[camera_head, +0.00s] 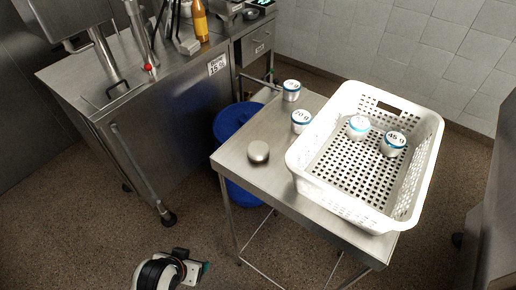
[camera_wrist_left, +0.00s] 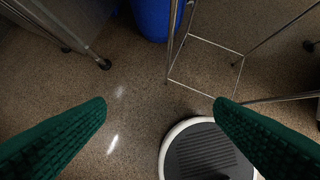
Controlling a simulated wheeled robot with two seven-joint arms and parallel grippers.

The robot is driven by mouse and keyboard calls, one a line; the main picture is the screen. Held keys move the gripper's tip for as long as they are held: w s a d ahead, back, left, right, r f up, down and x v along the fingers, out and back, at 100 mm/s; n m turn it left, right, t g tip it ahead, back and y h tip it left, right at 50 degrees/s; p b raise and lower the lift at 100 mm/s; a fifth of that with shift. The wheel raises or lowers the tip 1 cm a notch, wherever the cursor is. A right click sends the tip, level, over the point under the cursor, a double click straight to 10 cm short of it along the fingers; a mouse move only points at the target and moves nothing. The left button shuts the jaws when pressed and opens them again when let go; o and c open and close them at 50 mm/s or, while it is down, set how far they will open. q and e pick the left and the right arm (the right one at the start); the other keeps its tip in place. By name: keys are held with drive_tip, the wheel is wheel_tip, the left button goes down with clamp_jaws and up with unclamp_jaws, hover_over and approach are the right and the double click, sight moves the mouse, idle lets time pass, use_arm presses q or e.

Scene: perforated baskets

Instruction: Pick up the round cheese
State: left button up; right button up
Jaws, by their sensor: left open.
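A small round, smooth grey-beige thing (camera_head: 258,151), which looks like the round cheese, lies alone on the left part of the steel table (camera_head: 238,158), left of the basket. It does not show in the left wrist view. My left gripper (camera_wrist_left: 160,106) is open and empty over the floor, its green ribbed fingers wide apart. In the head view only part of my left arm shows at the bottom, well below and left of the table, apart from the cheese. My right gripper is in neither view.
A white perforated basket (camera_head: 428,165) fills the table's right side and holds two labelled pots (camera_head: 358,128). Two more pots (camera_head: 301,122) stand left of it. A blue bin (camera_head: 228,122) is by the table, and a steel cabinet (camera_head: 150,135) stands left.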

use_arm(q)
drive_tip(key=w+d+r+m+t+h, duration=0.1)
drive_tip(key=w+d+r+t, duration=0.25)
drive_tip(key=r, duration=0.25)
drive_tip(key=w+d+r+t+h, duration=0.1)
drive_tip(key=w+d+r+t, duration=0.15)
drive_tip(key=w+r, duration=0.2)
drive_tip(key=m+t+h, duration=0.2)
drive_tip(key=t+h, duration=0.2)
approach(253, 158)
drive_tip(key=p+x, duration=0.2)
drive_tip(key=x, duration=0.5)
drive_tip(key=shift+s+d, duration=0.1)
drive_tip(key=shift+w+d+f, duration=0.1)
drive_tip(key=shift+w+d, duration=0.1)
drive_tip(key=shift+w, duration=0.25)
drive_tip(key=shift+w+d+p, duration=0.1)
drive_tip(key=shift+w+p, duration=0.25)
drive_tip(key=shift+p, duration=0.05)
drive_tip(key=p+x, duration=0.1)
drive_tip(key=x, duration=0.2)
drive_tip(key=shift+w+d, duration=0.1)
drive_tip(key=shift+w, duration=0.1)
drive_tip(key=shift+w+d, duration=0.2)
drive_tip(key=shift+w, duration=0.2)
drive_tip(key=shift+s, duration=0.1)
drive_tip(key=shift+c, duration=1)
drive_tip(key=c, duration=0.9)
